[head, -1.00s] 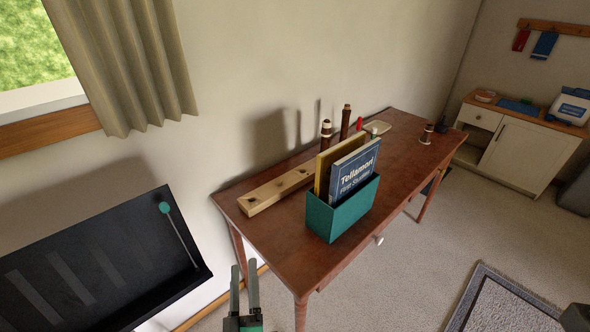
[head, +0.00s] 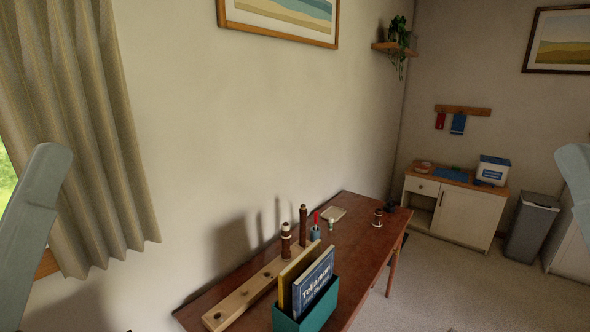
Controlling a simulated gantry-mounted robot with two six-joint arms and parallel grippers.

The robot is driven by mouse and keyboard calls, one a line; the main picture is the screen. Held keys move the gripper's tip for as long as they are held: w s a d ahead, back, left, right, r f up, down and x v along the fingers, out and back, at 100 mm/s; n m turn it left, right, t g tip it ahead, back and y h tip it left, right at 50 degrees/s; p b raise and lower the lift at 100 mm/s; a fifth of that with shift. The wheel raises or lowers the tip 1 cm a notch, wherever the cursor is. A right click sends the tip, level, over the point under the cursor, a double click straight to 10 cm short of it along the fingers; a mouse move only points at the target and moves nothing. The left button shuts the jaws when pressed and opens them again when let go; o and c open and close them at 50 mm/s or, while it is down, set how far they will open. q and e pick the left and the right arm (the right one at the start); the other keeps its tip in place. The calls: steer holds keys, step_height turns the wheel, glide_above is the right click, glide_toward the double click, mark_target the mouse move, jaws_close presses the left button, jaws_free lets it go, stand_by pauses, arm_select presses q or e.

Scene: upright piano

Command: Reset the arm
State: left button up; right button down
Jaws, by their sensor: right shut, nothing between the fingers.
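Two grey-blue links of my arms rise at the sides, one at the left edge and one at the right edge. Of my right gripper (head: 452,329), only a small dark bit shows at the bottom edge; it is shut, holds nothing, and is over the floor, apart from the table. My left gripper is out of view.
A wooden table (head: 350,262) bears a teal box (head: 318,308) with books (head: 312,284), a wooden stand (head: 240,302) and upright dark pieces. A white cabinet (head: 468,216) and a grey bin (head: 531,229) stand at the far right. Floor between is clear.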

step_height(320, 180, up, 29)
steer(key=p, duration=2.5)
steer(key=shift+f, duration=0.15)
